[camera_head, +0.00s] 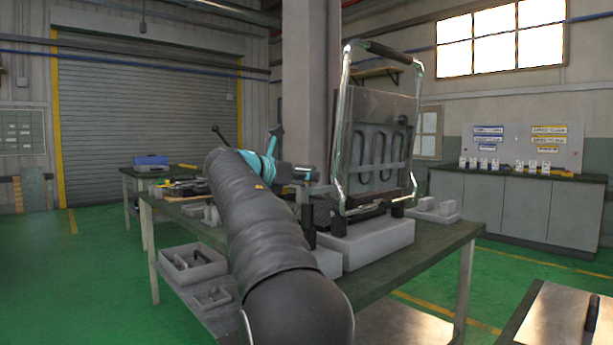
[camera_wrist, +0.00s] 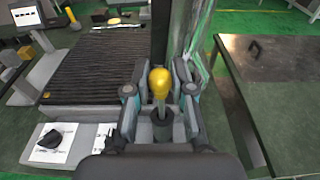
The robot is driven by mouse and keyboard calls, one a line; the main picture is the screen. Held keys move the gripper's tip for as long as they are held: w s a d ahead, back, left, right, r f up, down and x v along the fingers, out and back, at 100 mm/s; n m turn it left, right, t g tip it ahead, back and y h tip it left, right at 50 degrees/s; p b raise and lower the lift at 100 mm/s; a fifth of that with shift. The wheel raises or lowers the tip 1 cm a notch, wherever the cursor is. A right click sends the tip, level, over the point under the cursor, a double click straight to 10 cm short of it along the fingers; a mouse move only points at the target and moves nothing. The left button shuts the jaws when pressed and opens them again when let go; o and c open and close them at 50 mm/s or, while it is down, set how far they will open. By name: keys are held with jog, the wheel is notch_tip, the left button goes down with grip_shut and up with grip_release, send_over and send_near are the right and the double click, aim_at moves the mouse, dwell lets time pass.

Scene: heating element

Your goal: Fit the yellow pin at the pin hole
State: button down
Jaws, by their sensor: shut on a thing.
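In the wrist view a yellow pin (camera_wrist: 160,84) with a rounded yellow head and a grey shank stands between the fingers of my gripper (camera_wrist: 160,122). My gripper is shut on the pin. A dark round collar lies around the lower shank; I cannot tell whether it is the pin hole or part of the pin. In the head view my arm hides the pin and most of my gripper. The heating element fixture (camera_head: 376,140), a grey plate with a chrome tube frame (camera_head: 341,150), stands upright on the workbench behind my arm.
The workbench (camera_head: 440,242) carries light grey blocks (camera_head: 365,243) under the fixture. Grey bins (camera_head: 190,265) sit on its lower shelf. In the wrist view a dark ribbed surface (camera_wrist: 105,65) lies left of my gripper, and a dark table (camera_wrist: 275,85) with a handle is at right.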

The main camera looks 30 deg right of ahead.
jog(key=shift+f+b, duration=0.3)
jog(key=shift+f, duration=0.25)
jog(key=shift+r+p, duration=0.3)
jog(key=shift+p, duration=0.05)
jog(key=shift+r+p, duration=1.1)
jog(key=shift+p, duration=0.2)
jog(key=shift+f+b, duration=0.6)
jog(key=shift+f, duration=0.75)
dwell(0.9)
jog(key=c, duration=0.9)
grip_release()
jog(key=v, duration=1.2)
